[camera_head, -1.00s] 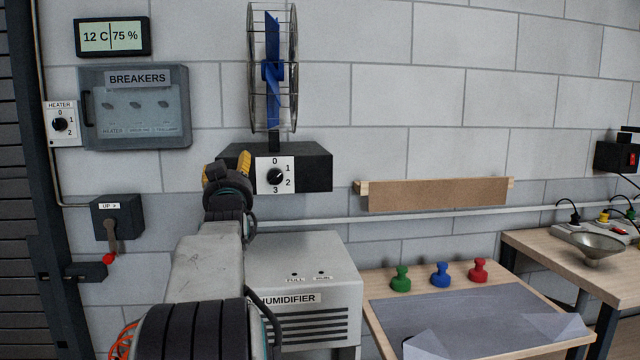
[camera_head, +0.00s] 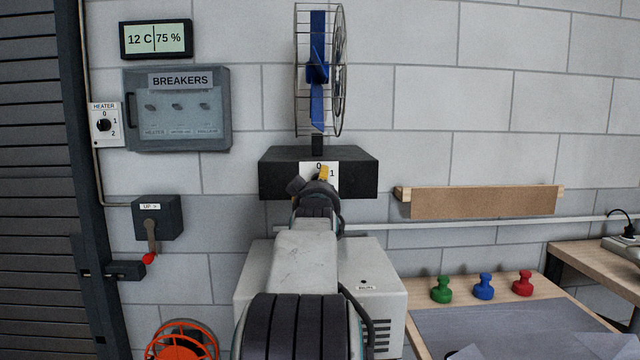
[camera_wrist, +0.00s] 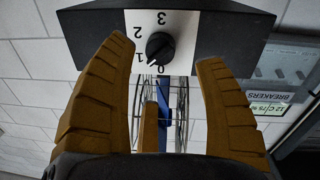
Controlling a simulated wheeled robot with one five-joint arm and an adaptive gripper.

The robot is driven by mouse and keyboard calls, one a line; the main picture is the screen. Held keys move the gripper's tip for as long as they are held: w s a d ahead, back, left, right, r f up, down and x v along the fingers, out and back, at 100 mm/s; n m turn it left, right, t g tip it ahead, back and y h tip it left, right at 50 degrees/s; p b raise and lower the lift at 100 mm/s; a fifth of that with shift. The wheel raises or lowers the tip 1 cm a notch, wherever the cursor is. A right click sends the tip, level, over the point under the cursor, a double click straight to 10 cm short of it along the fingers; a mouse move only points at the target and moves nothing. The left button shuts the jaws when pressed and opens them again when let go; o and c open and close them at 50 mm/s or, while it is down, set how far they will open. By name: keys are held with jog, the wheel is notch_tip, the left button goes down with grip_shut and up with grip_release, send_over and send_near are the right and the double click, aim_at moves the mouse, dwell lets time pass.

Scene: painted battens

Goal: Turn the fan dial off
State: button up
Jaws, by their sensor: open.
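The fan dial is a round black knob (camera_wrist: 159,46) on a white plate marked 0 to 3, on the front of a black box (camera_head: 270,175) under the blue caged fan (camera_head: 318,72). In the wrist view the plate appears upside down, and the knob's pale mark seems to point near 1. My gripper (camera_head: 323,173) is in front of the plate and hides the knob in the head view. In the wrist view my gripper (camera_wrist: 165,58) is open, its yellow fingers spread on either side of the dial, with nothing held. Contact with the knob is not evident.
A heater dial (camera_head: 103,125), a breaker box (camera_head: 178,110) and a lever switch (camera_head: 156,220) are on the wall at left. The humidifier (camera_head: 255,290) stands below my arm. A wooden ledge (camera_head: 485,202) and a bench with coloured knobs (camera_head: 483,287) are at right.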

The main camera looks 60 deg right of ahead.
jog(key=shift+p+x, duration=1.45)
jog(key=shift+x, duration=1.9)
jog(key=shift+c, duration=0.2)
jog(key=c, duration=1.2)
jog(key=shift+f+b, duration=0.1)
jog(key=shift+b, duration=0.2)
jog(key=shift+b, duration=0.35)
jog(key=shift+f+n+b, duration=0.15)
jog(key=shift+n+b, duration=0.65)
jog(key=shift+b, duration=0.1)
jog(key=shift+n+b, duration=1.4)
jog(key=shift+n, duration=0.9)
